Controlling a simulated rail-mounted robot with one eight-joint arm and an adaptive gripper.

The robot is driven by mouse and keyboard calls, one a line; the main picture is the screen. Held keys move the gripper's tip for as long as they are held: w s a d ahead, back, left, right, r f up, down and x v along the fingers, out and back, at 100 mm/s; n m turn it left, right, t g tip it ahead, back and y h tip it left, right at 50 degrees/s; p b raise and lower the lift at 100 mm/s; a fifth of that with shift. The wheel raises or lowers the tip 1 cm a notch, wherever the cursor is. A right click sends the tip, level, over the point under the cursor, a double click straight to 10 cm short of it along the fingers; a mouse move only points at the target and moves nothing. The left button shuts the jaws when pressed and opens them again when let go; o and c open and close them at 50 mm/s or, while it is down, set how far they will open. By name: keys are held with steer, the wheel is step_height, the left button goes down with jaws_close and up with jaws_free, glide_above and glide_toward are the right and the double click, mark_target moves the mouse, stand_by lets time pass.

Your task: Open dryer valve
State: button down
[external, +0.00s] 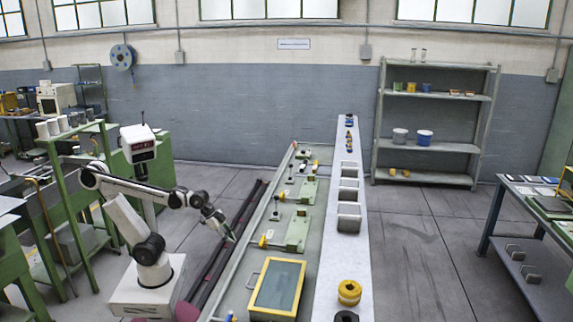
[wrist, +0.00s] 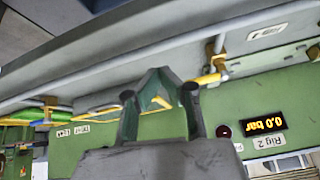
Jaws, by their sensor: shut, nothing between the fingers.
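My gripper (external: 229,235) hangs over the left edge of the green rig bench (external: 238,281). In the wrist view my gripper (wrist: 159,74) is shut and empty, with its fingertips together. A yellow valve lever (wrist: 208,79) lies just right of the fingers; I cannot tell whether they touch. More yellow fittings (external: 264,241) show on the bench in the external view. In the wrist view a green panel beside the lever carries an upside-down "0.0 bar" display (wrist: 264,125) and a "Rig 2" label (wrist: 266,145). No label naming the dryer valve is readable.
A yellow-framed box (external: 277,287) stands at the bench's near end. A white strip (external: 347,220) with grey blocks and a yellow spool (external: 349,292) runs along its right. Pipes and a yellow-green hose (wrist: 25,118) lie left of my fingers.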

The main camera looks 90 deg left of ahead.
steer(key=w+d+r+m+g+p, duration=0.1)
steer(key=w+d+r+m+p, duration=0.3)
steer(key=d, duration=0.4)
steer(key=w+d+r+m+p, duration=0.1)
steer(key=d+r+m+p, duration=0.1)
steer(key=d+r+p, duration=0.4)
steer(key=s+d+m+p, duration=0.3)
steer(key=s+d, duration=0.1)
steer(key=d, duration=0.5)
steer(key=s+d+m+p, duration=0.2)
steer(key=s+d+m, duration=0.1)
steer(key=d, duration=0.7)
steer(key=s+d+m+p, duration=0.3)
steer(key=s+d+m, duration=0.1)
steer(key=d, duration=0.6)
steer(key=shift+s+r+t+p, duration=0.35)
steer(key=shift+s+t, duration=0.05)
steer(key=shift+s, duration=0.05)
steer(key=x, duration=1.4)
steer(key=shift+a+b, duration=0.2)
steer(key=shift+b, duration=0.2)
steer(key=shift+w+y, duration=0.15)
steer(key=shift+y, duration=0.15)
